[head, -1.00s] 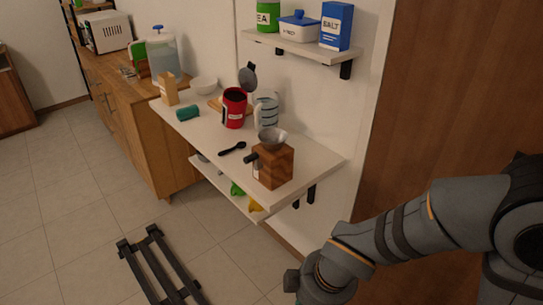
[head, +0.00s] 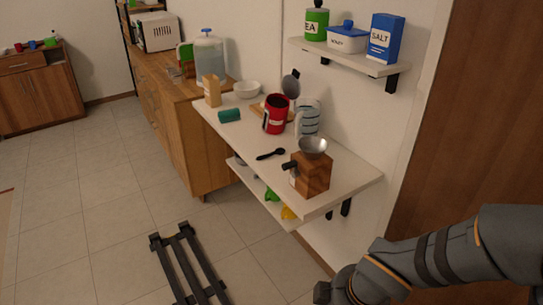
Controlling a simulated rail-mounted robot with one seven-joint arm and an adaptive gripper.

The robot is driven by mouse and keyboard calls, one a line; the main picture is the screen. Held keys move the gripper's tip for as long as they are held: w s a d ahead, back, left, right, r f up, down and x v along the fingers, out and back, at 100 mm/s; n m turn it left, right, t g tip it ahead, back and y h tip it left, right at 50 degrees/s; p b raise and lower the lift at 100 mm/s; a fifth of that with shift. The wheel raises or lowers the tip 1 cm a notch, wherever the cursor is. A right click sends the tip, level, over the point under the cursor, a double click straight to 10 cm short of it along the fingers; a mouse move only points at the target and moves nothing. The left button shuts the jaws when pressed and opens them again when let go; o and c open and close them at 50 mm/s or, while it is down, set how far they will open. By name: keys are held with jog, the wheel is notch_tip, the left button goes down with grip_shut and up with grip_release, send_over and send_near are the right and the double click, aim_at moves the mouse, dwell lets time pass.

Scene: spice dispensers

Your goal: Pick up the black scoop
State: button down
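The black scoop (head: 271,154) lies flat on the white wall shelf (head: 343,185), left of the wooden grinder and in front of the red canister. Its round bowl end points to the right and its handle to the left. Nothing covers it. My arm comes in from the lower right, well apart from the scoop. My gripper is outside the picture, below the bottom edge.
A wooden grinder (head: 312,178) with a metal funnel stands near the scoop. A red canister (head: 275,115), a striped jug (head: 308,117) and a teal cylinder (head: 229,115) share the shelf. A dark rail frame (head: 190,268) lies on the floor.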

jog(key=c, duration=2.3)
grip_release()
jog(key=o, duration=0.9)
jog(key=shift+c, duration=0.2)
